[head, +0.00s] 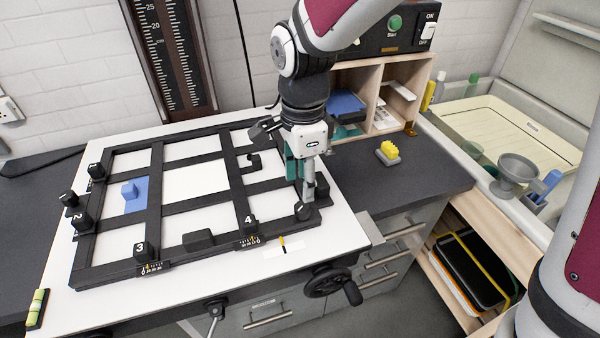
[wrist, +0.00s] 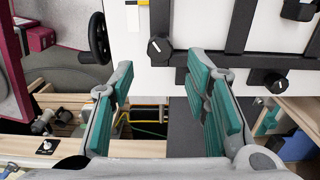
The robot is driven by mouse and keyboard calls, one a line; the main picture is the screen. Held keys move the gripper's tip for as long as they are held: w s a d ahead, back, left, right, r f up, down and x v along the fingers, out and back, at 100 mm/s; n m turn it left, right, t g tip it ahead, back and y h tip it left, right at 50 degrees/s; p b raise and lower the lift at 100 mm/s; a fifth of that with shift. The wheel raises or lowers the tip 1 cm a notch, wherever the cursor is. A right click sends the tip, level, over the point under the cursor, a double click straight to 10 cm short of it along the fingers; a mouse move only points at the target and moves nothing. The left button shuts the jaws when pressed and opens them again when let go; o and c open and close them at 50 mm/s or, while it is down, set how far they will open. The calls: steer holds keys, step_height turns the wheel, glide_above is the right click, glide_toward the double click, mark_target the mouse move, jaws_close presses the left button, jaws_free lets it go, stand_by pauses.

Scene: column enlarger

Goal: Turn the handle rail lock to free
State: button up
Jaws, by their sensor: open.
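A round black knob (head: 302,211) with a white pointer line sits at the right front corner of the black easel frame (head: 155,205). It looks like the handle rail lock, but I see no readable label on it. It also shows in the wrist view (wrist: 158,47), its white line slanted, just beyond the gap between my fingertips. My gripper (head: 307,190) points down close above and behind the knob in the head view. Its teal-padded fingers (wrist: 160,75) are apart with nothing between them. I cannot tell whether a finger touches the knob.
A second black knob (wrist: 276,83) sits along the frame in the wrist view. A black handwheel (head: 330,282) hangs below the board's front edge. Numbered knobs 3 (head: 140,248) and 4 (head: 249,222) stand on the front rail.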

mark_target(303, 206)
steer(key=shift+f+b, duration=1.85)
steer(key=shift+f, duration=1.3)
